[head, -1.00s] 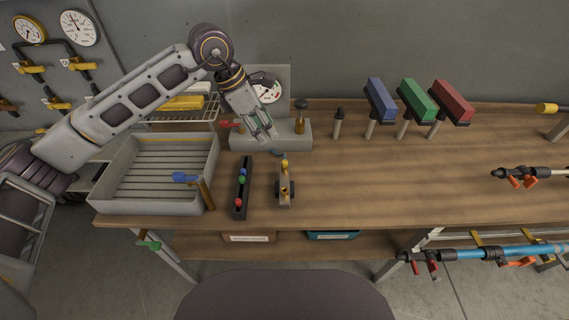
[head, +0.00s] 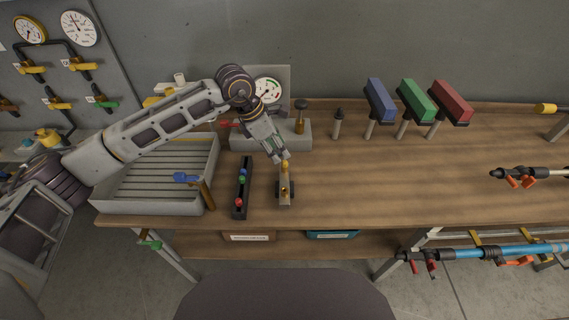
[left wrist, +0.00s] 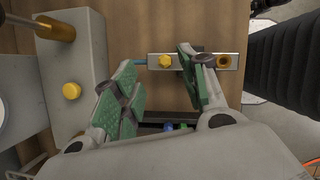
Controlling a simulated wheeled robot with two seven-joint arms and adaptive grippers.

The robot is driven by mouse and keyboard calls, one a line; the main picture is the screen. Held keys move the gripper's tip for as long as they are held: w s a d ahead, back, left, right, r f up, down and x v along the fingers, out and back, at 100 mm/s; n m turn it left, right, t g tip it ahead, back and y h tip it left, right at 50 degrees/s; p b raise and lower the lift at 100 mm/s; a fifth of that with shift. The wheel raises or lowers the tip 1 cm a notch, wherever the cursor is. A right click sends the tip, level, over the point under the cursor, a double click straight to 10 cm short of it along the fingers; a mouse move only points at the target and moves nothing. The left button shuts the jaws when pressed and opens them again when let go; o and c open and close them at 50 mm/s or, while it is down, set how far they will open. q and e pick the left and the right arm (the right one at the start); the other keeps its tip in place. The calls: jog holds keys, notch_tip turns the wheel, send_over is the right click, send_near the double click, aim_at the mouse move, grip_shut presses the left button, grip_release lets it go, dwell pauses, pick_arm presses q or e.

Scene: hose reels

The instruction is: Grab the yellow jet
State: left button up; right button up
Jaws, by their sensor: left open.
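The yellow jet (head: 285,164) sits at the far end of a small metal holder (head: 285,189) on the bench. In the left wrist view the yellow jet (left wrist: 165,61) shows as a hexagonal head on the metal bar (left wrist: 200,61), with a brass hole at the bar's other end. My left gripper (head: 281,157) is open above the jet's end of the holder. In the left wrist view, the jet appears between the open fingertips (left wrist: 157,60), nearer the right one. I cannot tell the height gap. My right gripper is not seen.
A dark rack (head: 242,187) with red, green and blue jets stands left of the holder. A grey block (head: 297,134) with a gauge stands behind. A slatted tray (head: 150,205) lies at the left.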

aim_at(285, 161)
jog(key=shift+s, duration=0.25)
pick_arm(q)
jog(key=shift+f, duration=0.1)
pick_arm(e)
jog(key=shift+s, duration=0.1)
pick_arm(q)
jog(key=p+x, duration=0.1)
jog(key=x, duration=0.2)
jog(key=shift+s+d+f, duration=0.2)
jog(key=shift+d+f, duration=0.05)
jog(key=shift+f, duration=0.1)
jog(key=shift+d+f, duration=0.2)
jog(key=shift+f, duration=0.3)
jog(key=shift+w+f, duration=0.1)
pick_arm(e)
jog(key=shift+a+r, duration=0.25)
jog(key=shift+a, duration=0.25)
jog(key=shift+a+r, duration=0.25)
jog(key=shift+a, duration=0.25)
